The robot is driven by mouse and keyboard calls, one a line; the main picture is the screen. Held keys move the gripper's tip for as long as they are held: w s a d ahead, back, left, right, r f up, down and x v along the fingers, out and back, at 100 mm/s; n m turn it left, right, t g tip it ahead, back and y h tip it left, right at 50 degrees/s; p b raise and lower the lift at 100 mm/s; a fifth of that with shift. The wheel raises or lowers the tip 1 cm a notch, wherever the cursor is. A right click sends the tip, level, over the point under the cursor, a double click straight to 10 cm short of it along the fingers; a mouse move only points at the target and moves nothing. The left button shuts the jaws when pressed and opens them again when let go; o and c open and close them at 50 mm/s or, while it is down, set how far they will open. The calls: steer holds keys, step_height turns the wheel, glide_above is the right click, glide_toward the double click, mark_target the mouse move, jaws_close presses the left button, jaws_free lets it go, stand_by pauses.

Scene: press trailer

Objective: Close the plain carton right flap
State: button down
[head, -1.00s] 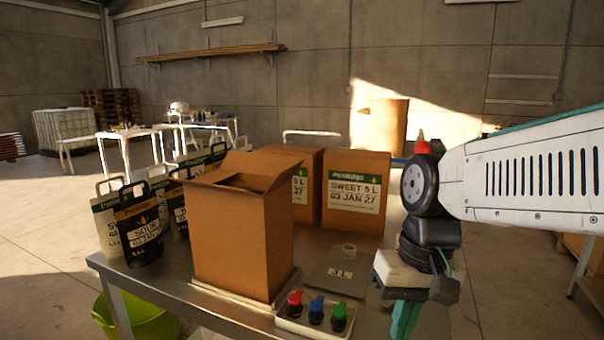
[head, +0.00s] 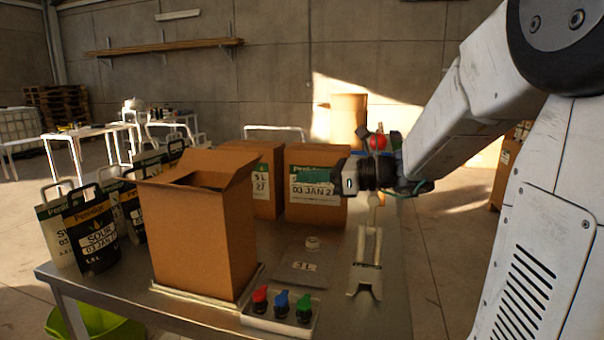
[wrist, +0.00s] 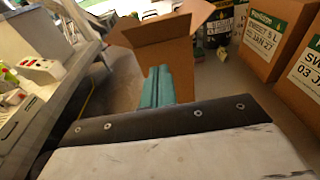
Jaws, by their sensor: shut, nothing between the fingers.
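The plain carton (head: 203,235) stands upright on the metal table, its top open. Its right flap (head: 243,169) sticks up and out to the right. Its left flap (head: 163,183) spreads outward. My gripper (head: 306,176) is shut and empty, its teal fingers pointing left toward the carton at about flap height. In the head view it is apart from the flap, with a gap to its right. In the wrist view, the shut fingers (wrist: 157,74) overlap the lower part of the carton (wrist: 150,53), below a raised flap (wrist: 150,30); contact does not show.
Two labelled cartons (head: 313,208) stand behind the plain carton. Black and pale pouches (head: 95,235) stand left.

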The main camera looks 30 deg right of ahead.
mark_target(248, 167)
steer(key=w+a, duration=0.2)
steer(key=w+a+r, duration=0.1)
steer(key=w+a, duration=0.4)
steer(key=shift+w+a+r, duration=0.15)
steer(key=shift+w+a, duration=0.1)
steer(key=shift+w, duration=0.05)
steer(key=shift+r, duration=0.1)
